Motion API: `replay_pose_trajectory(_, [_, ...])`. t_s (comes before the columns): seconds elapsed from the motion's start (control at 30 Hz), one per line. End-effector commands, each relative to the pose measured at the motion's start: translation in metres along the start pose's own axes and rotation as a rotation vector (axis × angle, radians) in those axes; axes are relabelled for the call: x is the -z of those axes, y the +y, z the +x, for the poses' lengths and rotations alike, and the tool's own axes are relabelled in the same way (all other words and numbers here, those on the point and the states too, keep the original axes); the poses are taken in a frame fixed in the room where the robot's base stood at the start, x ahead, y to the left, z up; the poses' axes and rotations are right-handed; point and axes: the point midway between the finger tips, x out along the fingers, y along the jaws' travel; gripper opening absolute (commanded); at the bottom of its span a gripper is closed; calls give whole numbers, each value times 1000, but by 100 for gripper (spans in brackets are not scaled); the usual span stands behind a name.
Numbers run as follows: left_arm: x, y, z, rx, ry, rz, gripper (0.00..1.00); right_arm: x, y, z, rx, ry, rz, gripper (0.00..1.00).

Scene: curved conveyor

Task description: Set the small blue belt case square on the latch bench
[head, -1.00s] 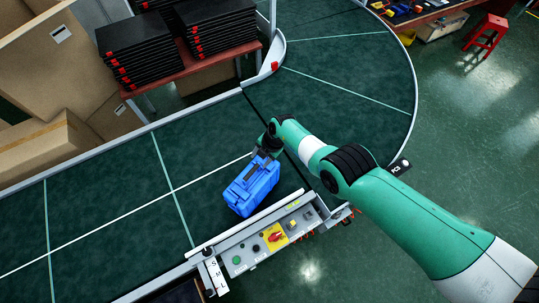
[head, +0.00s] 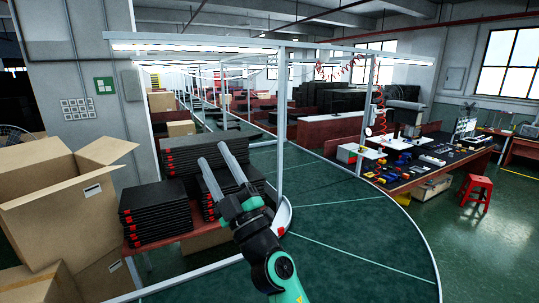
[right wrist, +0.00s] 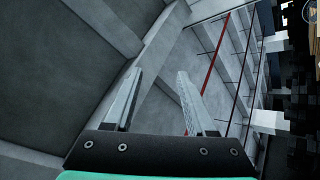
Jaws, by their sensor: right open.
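The small blue belt case is not in either current view. My right gripper (head: 214,152) is raised over the curved conveyor, in front of the black stacks in the head view. Its two fingers are apart and empty. In the right wrist view the same gripper (right wrist: 159,74) is spread with nothing between its fingers, facing ceiling and wall. A dark-topped workbench (head: 437,153) with small coloured parts stands at the right; I cannot tell whether it is the latch bench. My left gripper is not in view.
The green conveyor (head: 350,235) curves past the arm and is bare where it shows. Stacked black cases (head: 155,212) sit on a red table at left. Open cardboard boxes (head: 65,185) stand further left. A red stool (head: 475,190) stands on open floor at right.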

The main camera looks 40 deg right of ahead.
Motion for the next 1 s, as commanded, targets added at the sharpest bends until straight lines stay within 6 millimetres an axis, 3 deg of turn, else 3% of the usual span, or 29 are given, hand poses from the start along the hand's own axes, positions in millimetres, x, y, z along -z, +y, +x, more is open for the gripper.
replay_pose_trajectory(0.03, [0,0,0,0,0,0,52,26,53,-2,-149,4,127,56])
replay_pose_trajectory(0.1, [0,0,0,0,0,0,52,49,108,-16,-284,-12,334,56])
replay_pose_trajectory(0.17, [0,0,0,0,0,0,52,68,138,-32,-328,-16,517,56])
replay_pose_trajectory(0.23, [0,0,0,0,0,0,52,94,154,-50,-300,-2,705,56])
replay_pose_trajectory(0.4, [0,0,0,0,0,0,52,163,158,-88,-97,91,943,56])
replay_pose_trajectory(0.5, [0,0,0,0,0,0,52,185,155,-101,-22,130,979,56])
replay_pose_trajectory(0.57, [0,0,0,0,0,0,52,189,154,-103,-5,137,985,56])
replay_pose_trajectory(0.63, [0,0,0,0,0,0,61,190,154,-104,-3,137,985,56])
replay_pose_trajectory(1.0, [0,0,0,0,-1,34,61,189,154,-103,-6,137,986,56])
